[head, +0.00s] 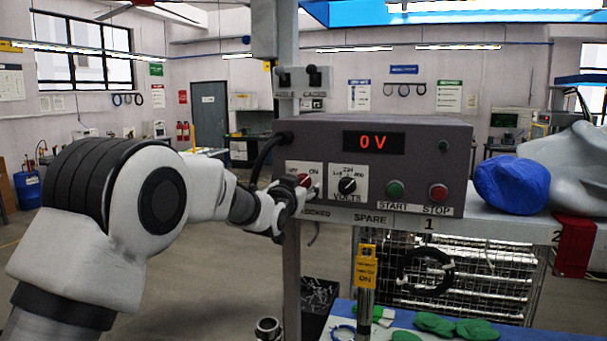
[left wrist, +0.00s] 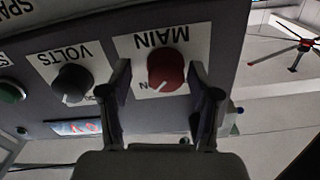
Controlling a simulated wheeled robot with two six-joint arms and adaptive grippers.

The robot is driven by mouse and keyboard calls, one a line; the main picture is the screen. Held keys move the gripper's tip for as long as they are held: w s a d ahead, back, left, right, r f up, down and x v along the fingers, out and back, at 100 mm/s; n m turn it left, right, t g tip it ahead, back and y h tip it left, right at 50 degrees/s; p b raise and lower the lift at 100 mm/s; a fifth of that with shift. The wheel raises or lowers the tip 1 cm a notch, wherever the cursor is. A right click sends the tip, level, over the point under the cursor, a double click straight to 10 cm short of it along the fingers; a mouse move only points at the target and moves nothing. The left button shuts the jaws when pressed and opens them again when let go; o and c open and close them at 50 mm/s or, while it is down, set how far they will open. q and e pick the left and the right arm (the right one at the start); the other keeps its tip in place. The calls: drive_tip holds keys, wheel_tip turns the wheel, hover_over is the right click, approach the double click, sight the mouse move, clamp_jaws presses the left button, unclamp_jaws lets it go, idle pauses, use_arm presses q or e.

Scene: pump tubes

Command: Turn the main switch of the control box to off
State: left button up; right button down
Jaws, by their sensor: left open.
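The control box (head: 415,150) is a grey box with a red 0 V display. Its main switch (head: 304,180) is a red round knob at the left of the front panel, on a white plate, with ON readable beside it. In the left wrist view the panel is upside down; the main switch (left wrist: 166,68) has a white pointer slanting down toward a partly hidden ON label. My left gripper (head: 303,198) is open at the knob. In the left wrist view its two fingers (left wrist: 160,84) stand on either side of the knob, with gaps. My right gripper is not in view.
To the right of the switch are the black VOLTS knob (head: 347,185), the green START button (head: 394,189) and the red STOP button (head: 438,193). A black cable (head: 264,158) enters the box's left side. A blue bundle (head: 512,184) lies right of the box.

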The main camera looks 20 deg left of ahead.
use_arm(q)
drive_tip(key=shift+w+d+r, duration=0.1)
drive_tip(key=shift+w+r, duration=0.05)
drive_tip(key=shift+w, duration=0.15)
drive_tip(key=shift+s+a, duration=0.3)
drive_tip(key=shift+a, duration=0.3)
drive_tip(key=shift+c, duration=0.7)
drive_tip(key=c, duration=0.6)
drive_tip(key=shift+d, duration=0.2)
drive_tip(key=c, duration=0.4)
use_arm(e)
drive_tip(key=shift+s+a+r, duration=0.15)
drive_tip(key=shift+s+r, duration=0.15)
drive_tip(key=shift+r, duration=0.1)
